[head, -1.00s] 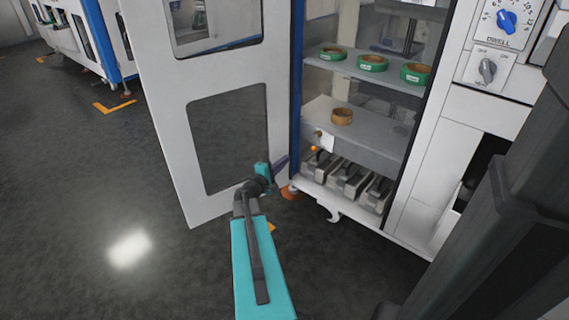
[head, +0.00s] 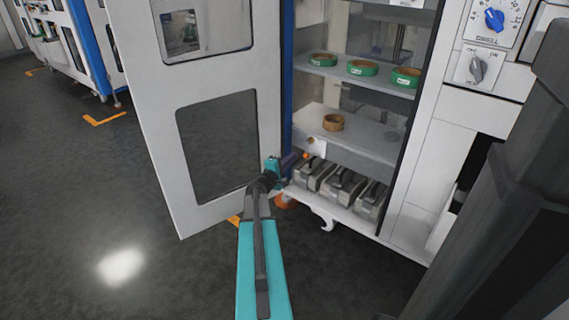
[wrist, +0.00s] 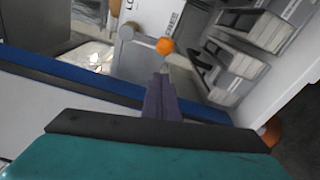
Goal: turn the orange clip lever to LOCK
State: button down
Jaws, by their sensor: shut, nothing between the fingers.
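The clip lever shows as a small orange knob (head: 306,155) at the left front edge of the cabinet's lower shelf. In the wrist view the orange knob (wrist: 165,46) sits just beyond my fingertips, near a grey round pivot (wrist: 126,32). A white label with partly cut-off lettering (wrist: 160,14) is behind it. My gripper (head: 294,158) is shut and empty, its dark fingers pointing at the knob from the left. In the wrist view the fingers (wrist: 158,84) are together, with a small apparent gap to the knob. The lever's arm is mostly hidden.
The open white door (head: 218,145) stands close left of my arm. Green rings (head: 362,68) lie on the upper shelf and a brown ring (head: 333,122) on the lower one. Grey blocks (head: 342,188) line the cabinet bottom. Floor at left is clear.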

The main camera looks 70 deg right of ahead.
jog(key=shift+s+d+r+b, duration=0.15)
jog(key=shift+s+b, duration=0.15)
jog(key=shift+s, duration=0.75)
jog(key=shift+w, duration=0.3)
